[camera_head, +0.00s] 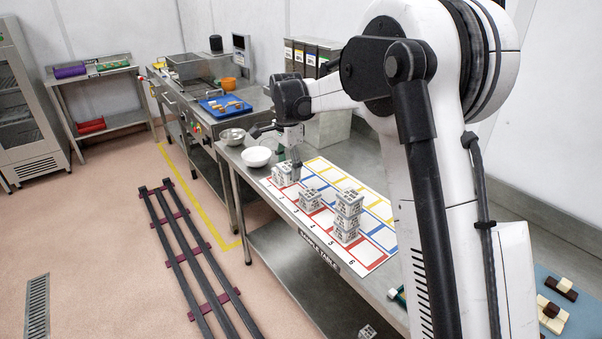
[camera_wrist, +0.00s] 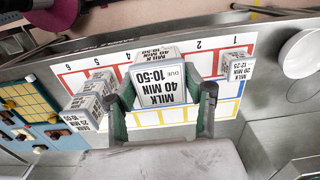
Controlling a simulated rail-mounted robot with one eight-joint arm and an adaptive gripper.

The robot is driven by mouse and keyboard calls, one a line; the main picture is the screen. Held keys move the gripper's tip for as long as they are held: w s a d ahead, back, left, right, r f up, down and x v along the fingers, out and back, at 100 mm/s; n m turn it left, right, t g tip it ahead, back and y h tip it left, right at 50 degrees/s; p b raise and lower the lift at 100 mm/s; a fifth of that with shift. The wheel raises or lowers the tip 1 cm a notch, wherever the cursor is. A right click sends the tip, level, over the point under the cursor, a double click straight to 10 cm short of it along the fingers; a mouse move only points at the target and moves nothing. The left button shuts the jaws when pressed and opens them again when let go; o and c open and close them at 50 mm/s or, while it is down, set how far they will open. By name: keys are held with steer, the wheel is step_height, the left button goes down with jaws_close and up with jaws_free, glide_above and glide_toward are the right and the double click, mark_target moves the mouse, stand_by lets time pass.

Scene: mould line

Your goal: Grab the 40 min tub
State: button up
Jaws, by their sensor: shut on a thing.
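The 40 min tub (camera_wrist: 160,90), a white block with "MILK 40 MIN DUE 10:50" on it, sits between the green-padded fingers of my gripper (camera_wrist: 162,112) in the wrist view. The fingers are shut on its two sides. In the head view my gripper (camera_head: 296,162) reaches down over the sample table, close to the near-left tubs. I cannot tell for sure there whether the tub touches the table. A 20 min tub (camera_wrist: 237,66) stands to the right in the wrist view, apart from my gripper. A 25 min tub (camera_wrist: 84,116) is to the left.
A stack of tubs (camera_head: 347,214) stands on the numbered mat (camera_head: 375,250). A white bowl (camera_head: 256,156) and a metal bowl (camera_head: 232,136) are at the table's far end. A blue board with brown and cream pieces (camera_wrist: 28,108) lies left in the wrist view.

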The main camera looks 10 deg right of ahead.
steer(key=shift+s+a+r, duration=0.3)
steer(key=shift+a+r, duration=0.1)
steer(key=shift+a, duration=0.2)
steer(key=shift+s+a+r, duration=0.3)
steer(key=shift+a+r, duration=0.05)
steer(key=shift+a, duration=0.2)
step_height(320, 180, up, 7)
steer(key=p, duration=0.3)
steer(key=shift+a+r, duration=0.2)
steer(key=shift+a, duration=0.05)
